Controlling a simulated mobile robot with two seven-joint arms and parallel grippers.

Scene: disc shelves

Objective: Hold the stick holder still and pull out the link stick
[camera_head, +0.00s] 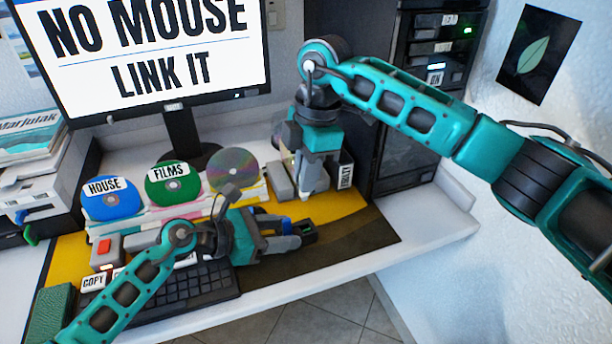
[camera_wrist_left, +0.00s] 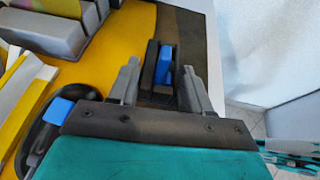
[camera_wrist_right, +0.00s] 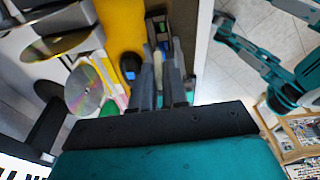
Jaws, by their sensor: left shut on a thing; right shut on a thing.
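The stick holder (camera_head: 309,231) is a small dark block with a green light, on the dark strip of the mat. My left gripper (camera_head: 290,236) is shut on it; its fingers flank the holder (camera_wrist_left: 150,75) in the left wrist view. My right gripper (camera_head: 312,186) points down above and behind the holder. It is shut on the link stick, whose pale body (camera_wrist_right: 158,70) shows between its fingers in the right wrist view.
A dark mouse (camera_wrist_right: 130,68) lies close to the holder. Discs in stands, including a green one (camera_head: 172,183), stand behind my left gripper. A keyboard (camera_head: 185,292) is at the front, and a monitor (camera_head: 140,55) at the back. The right end of the white desk (camera_head: 425,225) is free.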

